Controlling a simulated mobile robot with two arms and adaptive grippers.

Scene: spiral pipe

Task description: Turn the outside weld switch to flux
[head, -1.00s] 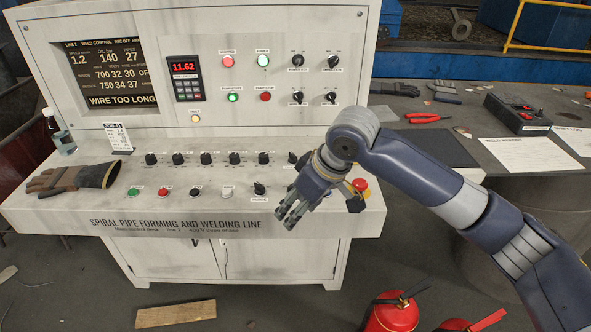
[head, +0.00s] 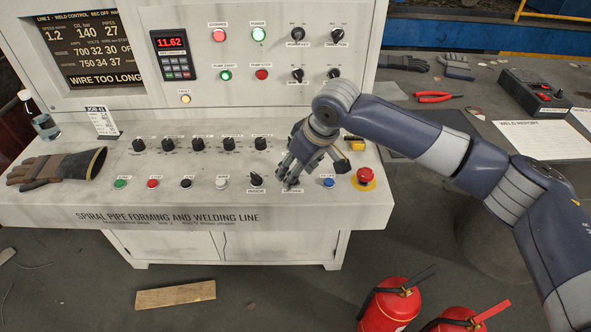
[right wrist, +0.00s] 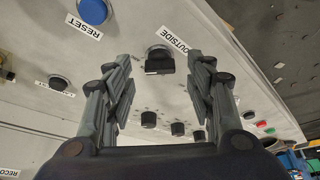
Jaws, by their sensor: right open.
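The outside weld switch (right wrist: 158,60) is a black rotary knob on the grey desk top, with an OUTSIDE label (right wrist: 174,39) beside it in the right wrist view. My right gripper (right wrist: 160,64) is open, its fingers on either side of the knob, with no clear contact visible. In the head view my right gripper (head: 287,178) points down over the desk front and hides most of this switch. The similar inside switch (head: 256,180) stands just to its left. My left gripper is not in view.
A blue reset button (head: 328,183) and a red emergency stop (head: 365,176) sit to the right. Several black knobs (head: 199,144) line the row behind. Fire extinguishers (head: 388,308) stand on the floor.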

